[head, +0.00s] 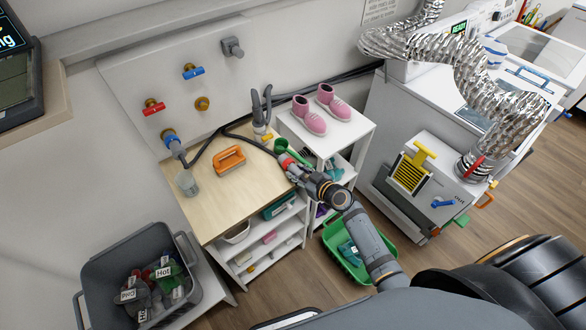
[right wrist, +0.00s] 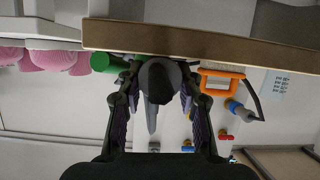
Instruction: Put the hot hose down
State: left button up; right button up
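My right gripper (head: 291,166) is over the right edge of the wooden shelf top (head: 235,205). Its fingers close around the hot hose (head: 284,160), whose red collar shows at the fingertips. In the right wrist view the fingers (right wrist: 159,78) lie on both sides of the hose's dark rounded end (right wrist: 160,73). The gripper hides part of the hose, and any gap to the wood is hard to judge. My left gripper is not in view.
An orange-handled tool (head: 229,160), a clear cup (head: 187,183) and grey upright prongs (head: 262,103) stand on the wood. A green object (head: 281,145) is close beside my gripper. Pink shoes (head: 309,116) are on the white shelf behind. Bare wood lies at the front middle.

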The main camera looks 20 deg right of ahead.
aim_at(289, 162)
grip_shut()
jog(key=shift+r, duration=0.4)
jog(key=r, duration=0.3)
jog(key=shift+s+a+r, duration=0.1)
jog(key=shift+s, duration=0.25)
jog(key=s+a+r+b, duration=0.2)
jog(key=s+a+r, duration=0.2)
jog(key=s+r, duration=0.5)
jog(key=s, duration=0.3)
jog(key=shift+s, duration=0.35)
jog(key=shift+f, duration=0.1)
